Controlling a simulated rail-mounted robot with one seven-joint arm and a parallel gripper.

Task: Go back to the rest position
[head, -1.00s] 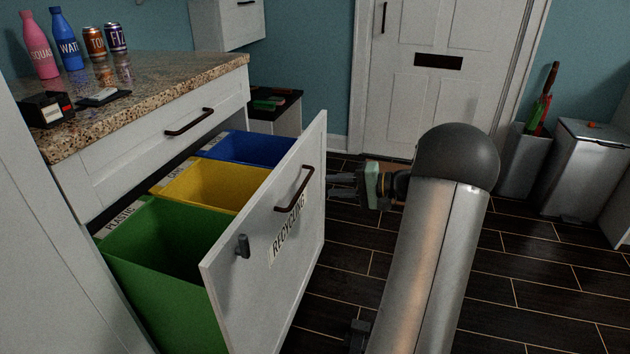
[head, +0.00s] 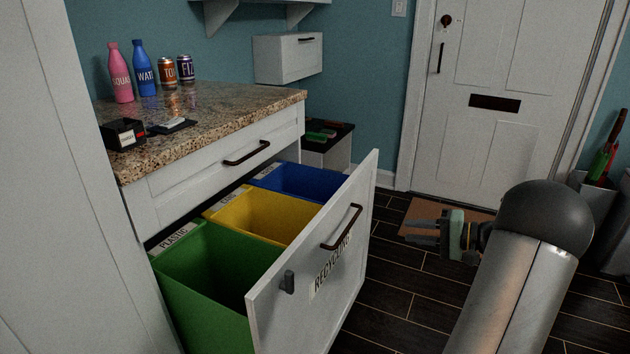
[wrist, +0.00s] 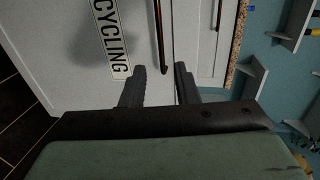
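My gripper (head: 424,231) is in front of the pulled-out recycling drawer, to the right of its front panel (head: 328,265) in the head view. In the wrist view, the two fingers of my gripper (wrist: 158,84) stand apart with nothing between them. Beyond them are the white panel, its lettering (wrist: 110,38) and a dark bar handle (wrist: 159,35). The fingers look clear of the handle (head: 342,228) in the head view. The drawer holds a green bin (head: 205,270), a yellow bin (head: 262,217) and a blue bin (head: 300,183).
A granite counter (head: 215,110) carries a pink bottle (head: 121,75), a blue bottle (head: 145,70), two cans and small dark items. A doormat (head: 450,212) lies before the white door (head: 500,135). Dark floor is open right of the drawer.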

